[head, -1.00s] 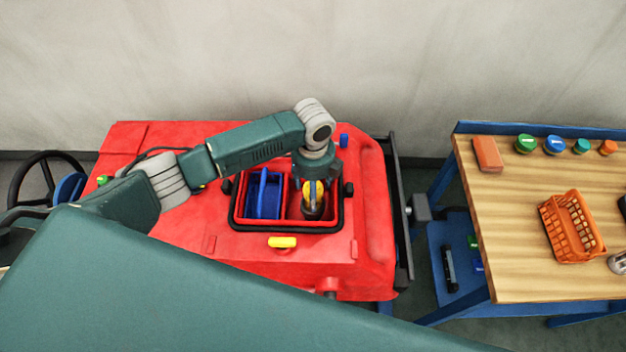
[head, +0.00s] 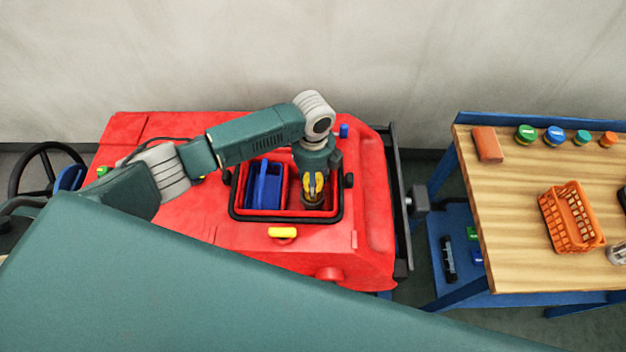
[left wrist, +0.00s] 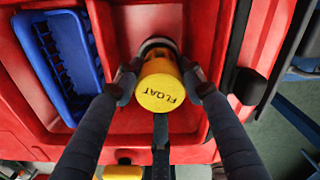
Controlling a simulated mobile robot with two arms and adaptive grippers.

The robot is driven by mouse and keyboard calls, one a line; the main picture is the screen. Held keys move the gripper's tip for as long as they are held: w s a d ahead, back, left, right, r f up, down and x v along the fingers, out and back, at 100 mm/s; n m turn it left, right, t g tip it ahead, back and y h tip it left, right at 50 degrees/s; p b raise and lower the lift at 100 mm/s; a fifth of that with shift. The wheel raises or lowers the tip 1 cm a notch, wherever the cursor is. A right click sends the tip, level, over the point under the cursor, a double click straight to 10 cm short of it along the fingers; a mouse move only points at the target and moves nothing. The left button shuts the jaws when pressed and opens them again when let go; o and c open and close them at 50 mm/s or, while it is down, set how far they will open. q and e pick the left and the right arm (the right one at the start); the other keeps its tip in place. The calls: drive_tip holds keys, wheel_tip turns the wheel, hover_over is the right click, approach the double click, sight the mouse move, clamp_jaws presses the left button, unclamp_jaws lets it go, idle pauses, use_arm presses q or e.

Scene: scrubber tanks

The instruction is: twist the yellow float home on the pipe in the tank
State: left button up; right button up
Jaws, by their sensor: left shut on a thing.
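In the head view my left gripper (head: 314,188) points down into the right part of the red tank opening (head: 262,216). A grey and dark ring-shaped part (left wrist: 158,44) shows just behind the float; I take it for the pipe end. How far the float sits on it cannot be told. My right gripper is not in view.
A blue basket (head: 263,188) fills the left part of the opening. A yellow handle (head: 282,232) is on the tank's front. A wooden bench (head: 510,220) at the right holds an orange basket (head: 570,217), an orange-brown block (head: 487,144) and several round lids.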

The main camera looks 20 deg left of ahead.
use_arm(q)
drive_tip(key=shift+m, duration=1.1)
drive_tip(key=shift+m, duration=1.3)
drive_tip(key=shift+m+b, duration=0.35)
drive_tip(key=shift+m, duration=0.95)
drive_tip(key=shift+m, duration=1.3)
drive_tip(key=shift+m+b, duration=0.45)
drive_tip(key=shift+m, duration=0.85)
